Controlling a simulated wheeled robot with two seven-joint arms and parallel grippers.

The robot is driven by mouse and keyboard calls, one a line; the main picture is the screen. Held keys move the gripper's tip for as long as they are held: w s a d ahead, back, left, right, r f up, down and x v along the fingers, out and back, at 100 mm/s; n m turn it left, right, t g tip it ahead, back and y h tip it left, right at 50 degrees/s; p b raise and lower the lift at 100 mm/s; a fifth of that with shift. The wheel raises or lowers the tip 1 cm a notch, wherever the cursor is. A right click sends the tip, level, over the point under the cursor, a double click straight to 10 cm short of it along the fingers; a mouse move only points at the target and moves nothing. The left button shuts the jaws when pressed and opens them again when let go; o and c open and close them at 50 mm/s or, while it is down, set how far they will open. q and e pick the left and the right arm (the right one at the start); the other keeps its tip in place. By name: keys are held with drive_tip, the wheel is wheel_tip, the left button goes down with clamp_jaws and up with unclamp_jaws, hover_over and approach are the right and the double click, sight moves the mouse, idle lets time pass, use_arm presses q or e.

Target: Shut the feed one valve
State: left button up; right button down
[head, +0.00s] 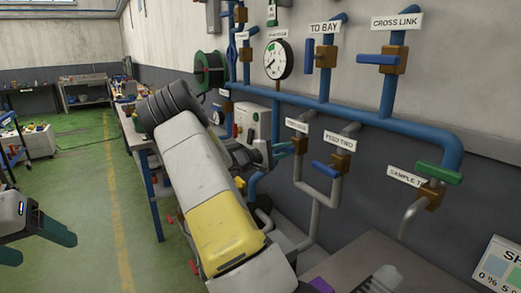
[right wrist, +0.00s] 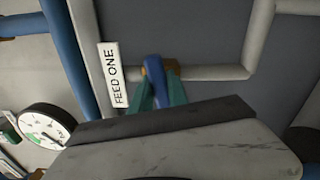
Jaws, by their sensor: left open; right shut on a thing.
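The FEED ONE label (right wrist: 115,77) stands beside the feed one valve in the right wrist view. The valve has a brass body (right wrist: 173,67) on a grey pipe and a blue handle (right wrist: 154,80). My right gripper (right wrist: 156,94) has its teal fingers on either side of this handle and is shut on it. The handle appears to lie across the pipe in that view. In the head view my right gripper (head: 286,149) reaches the wall pipes, and my arm hides part of the area. My left gripper (head: 40,246) is open and empty at the far left, over the green floor.
The feed two valve's blue handle (head: 325,169) is close to the right of my right gripper. The TO BAY (head: 309,56), CROSS LINK (head: 378,59) and green sample valve (head: 439,173) handles are further off. A pressure gauge (head: 278,60) hangs above. A workbench (head: 134,135) stands behind my right arm.

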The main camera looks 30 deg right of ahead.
drive_tip(key=shift+f+m, duration=0.15)
drive_tip(key=shift+m, duration=1.05)
drive_tip(key=c, duration=1.3)
unclamp_jaws()
drive_tip(key=a, duration=0.7)
drive_tip(key=shift+s+a, duration=0.35)
drive_tip(key=shift+a, duration=0.05)
